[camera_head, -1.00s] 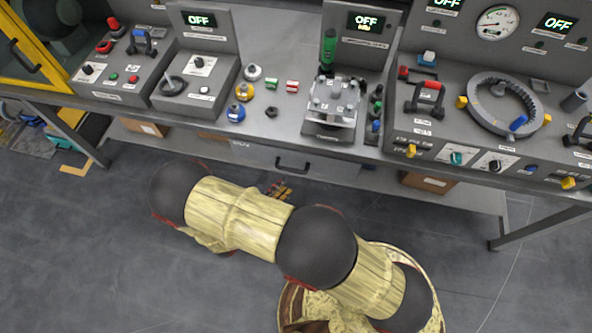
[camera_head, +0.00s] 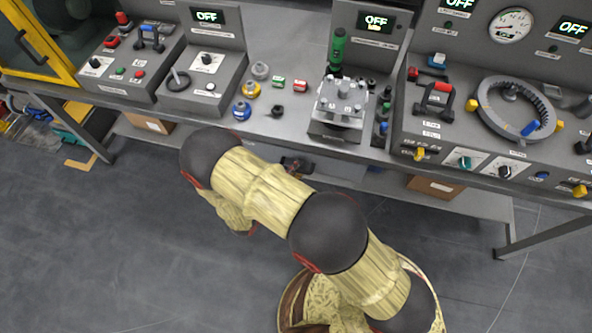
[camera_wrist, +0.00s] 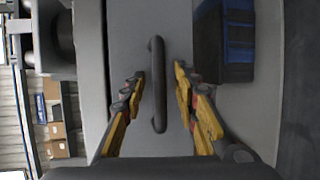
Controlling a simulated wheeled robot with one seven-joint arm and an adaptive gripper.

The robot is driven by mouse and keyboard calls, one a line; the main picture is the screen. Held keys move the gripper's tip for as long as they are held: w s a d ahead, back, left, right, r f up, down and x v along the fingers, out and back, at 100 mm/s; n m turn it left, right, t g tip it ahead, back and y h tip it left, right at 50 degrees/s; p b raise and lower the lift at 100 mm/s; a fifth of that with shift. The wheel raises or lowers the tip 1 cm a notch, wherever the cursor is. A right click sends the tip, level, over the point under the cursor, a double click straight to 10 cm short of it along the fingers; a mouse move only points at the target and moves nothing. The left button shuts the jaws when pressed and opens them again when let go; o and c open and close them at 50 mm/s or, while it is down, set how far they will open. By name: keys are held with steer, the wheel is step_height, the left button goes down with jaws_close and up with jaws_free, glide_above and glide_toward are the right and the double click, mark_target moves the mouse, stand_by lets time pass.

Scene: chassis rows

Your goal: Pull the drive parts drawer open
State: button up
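The drawer (camera_head: 342,169) is a grey front under the middle of the workbench, partly hidden by my arm in the head view. In the wrist view, its front (camera_wrist: 125,40) fills the middle and carries a dark bar handle (camera_wrist: 158,85). My gripper (camera_wrist: 159,72) is open, with one yellow and dark finger on each side of the handle. Gaps show between both fingers and the bar. In the head view, my gripper (camera_head: 296,165) is small and dark at the drawer, mostly behind my arm. The drawer looks closed; its label is not readable.
The workbench (camera_head: 290,120) carries control boxes, a metal fixture (camera_head: 341,103) and a ring dial (camera_head: 515,108) above the drawer. Cardboard boxes (camera_head: 435,187) sit on the lower shelf. A dark and blue box (camera_wrist: 237,40) lies right of the drawer front in the wrist view.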

steer(key=shift+c, duration=1.4)
jaws_close()
